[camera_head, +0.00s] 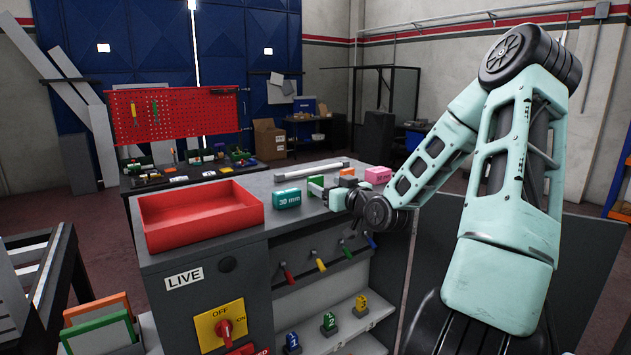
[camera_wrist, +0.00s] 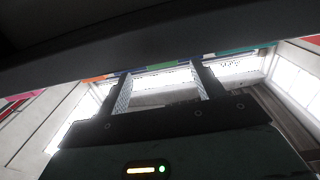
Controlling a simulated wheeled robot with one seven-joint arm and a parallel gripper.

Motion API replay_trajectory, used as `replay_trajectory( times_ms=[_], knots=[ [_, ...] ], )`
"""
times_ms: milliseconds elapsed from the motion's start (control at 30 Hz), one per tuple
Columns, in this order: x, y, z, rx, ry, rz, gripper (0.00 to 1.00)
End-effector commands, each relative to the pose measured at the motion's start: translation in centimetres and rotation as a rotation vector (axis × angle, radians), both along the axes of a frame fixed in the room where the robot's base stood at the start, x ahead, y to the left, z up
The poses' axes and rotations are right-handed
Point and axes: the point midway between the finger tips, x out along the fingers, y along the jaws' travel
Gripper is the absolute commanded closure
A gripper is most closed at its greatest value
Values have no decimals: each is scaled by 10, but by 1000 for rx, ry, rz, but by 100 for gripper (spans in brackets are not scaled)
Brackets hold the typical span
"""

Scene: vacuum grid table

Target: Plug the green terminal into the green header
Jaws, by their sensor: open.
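My gripper (camera_head: 334,196) is over the right end of the grey table top, beside a small green block (camera_head: 316,183). In the wrist view its two fingers (camera_wrist: 161,73) stand apart with nothing held between them. I cannot tell whether either green piece is the terminal or the header. More small green parts (camera_head: 240,157) are on the dark bench behind the table, too small to make out. My wrist hides part of the table's right end.
An open red tray (camera_head: 200,225) stands on the left of the table. A teal "30 mm" block (camera_head: 287,198), an orange block (camera_head: 347,172), a pink block (camera_head: 378,174) and a pale rod (camera_head: 310,170) lie towards the right. The table top right of the tray has free room.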

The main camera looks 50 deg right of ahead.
Motion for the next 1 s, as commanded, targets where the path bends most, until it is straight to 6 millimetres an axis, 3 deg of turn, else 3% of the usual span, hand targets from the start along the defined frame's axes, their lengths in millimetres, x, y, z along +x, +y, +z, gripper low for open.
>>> replay_trajectory(
  times_ms=[167, 567, 867, 1000],
  knots=[
    [9, -2, 2, 2, -1, 1, 33],
    [51, -12, 2, 2, -1, 1, 33],
    [55, -13, -1, 0, 0, 0, 33],
    [54, -13, -1, 0, 0, 0, 69]
  ],
)
